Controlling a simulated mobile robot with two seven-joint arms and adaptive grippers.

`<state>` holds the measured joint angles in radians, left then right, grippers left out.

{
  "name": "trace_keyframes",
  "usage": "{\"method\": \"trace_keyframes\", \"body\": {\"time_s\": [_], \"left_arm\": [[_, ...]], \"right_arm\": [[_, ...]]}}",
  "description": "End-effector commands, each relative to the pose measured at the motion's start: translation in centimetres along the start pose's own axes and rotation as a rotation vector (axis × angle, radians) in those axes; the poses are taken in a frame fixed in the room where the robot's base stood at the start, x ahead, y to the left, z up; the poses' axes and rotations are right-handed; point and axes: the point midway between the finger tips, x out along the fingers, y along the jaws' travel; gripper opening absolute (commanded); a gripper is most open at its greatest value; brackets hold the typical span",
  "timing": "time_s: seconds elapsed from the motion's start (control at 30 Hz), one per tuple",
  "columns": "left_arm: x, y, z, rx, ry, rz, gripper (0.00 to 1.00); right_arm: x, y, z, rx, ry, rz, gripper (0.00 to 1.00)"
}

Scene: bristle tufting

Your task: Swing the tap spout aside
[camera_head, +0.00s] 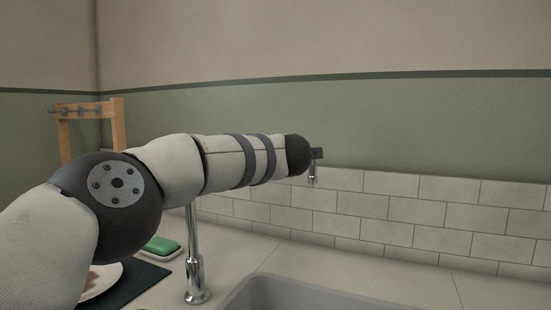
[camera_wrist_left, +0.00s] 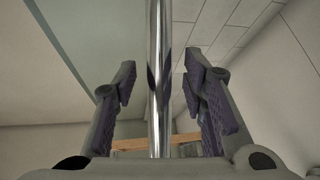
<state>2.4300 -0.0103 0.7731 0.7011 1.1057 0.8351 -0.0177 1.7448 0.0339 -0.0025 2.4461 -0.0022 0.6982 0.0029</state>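The chrome tap's upright post (camera_head: 194,250) stands on the counter behind the sink's left end in the head view. My left arm crosses in front and hides the tap's upper part. A short chrome end (camera_head: 312,178), which looks like the spout's outlet, hangs just below the arm's dark tip. In the left wrist view a chrome tube of the tap (camera_wrist_left: 158,90) runs between the fingers of my left gripper (camera_wrist_left: 160,84). The fingers are apart, with a gap showing on each side of the tube. My left gripper is mostly hidden in the head view. My right gripper is not in view.
A grey sink basin (camera_head: 300,293) lies at the bottom. A green sponge (camera_head: 161,245) in a dish and a plate (camera_head: 100,281) on a dark mat (camera_head: 142,283) sit left of the tap. A wooden rack (camera_head: 118,125) stands behind. White tiles (camera_head: 400,210) line the back wall.

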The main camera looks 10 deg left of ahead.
Motion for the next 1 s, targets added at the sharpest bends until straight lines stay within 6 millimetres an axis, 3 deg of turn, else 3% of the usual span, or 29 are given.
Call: {"method": "trace_keyframes", "body": {"time_s": [0.5,0.83,0.87,1.0], "left_arm": [[-10.2,0.1,-0.2,-0.002,0.001,0.003,0.39],[-11.0,0.0,-0.2,-0.003,0.002,0.002,0.39],[-11.0,0.0,-0.2,-0.003,0.002,0.002,0.36],[-10.8,0.0,-1.2,-0.061,0.035,-0.001,0.05]], "right_arm": [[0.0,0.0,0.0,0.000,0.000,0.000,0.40],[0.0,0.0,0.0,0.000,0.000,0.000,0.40],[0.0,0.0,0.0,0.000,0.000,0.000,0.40],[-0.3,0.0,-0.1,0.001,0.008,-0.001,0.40]]}}
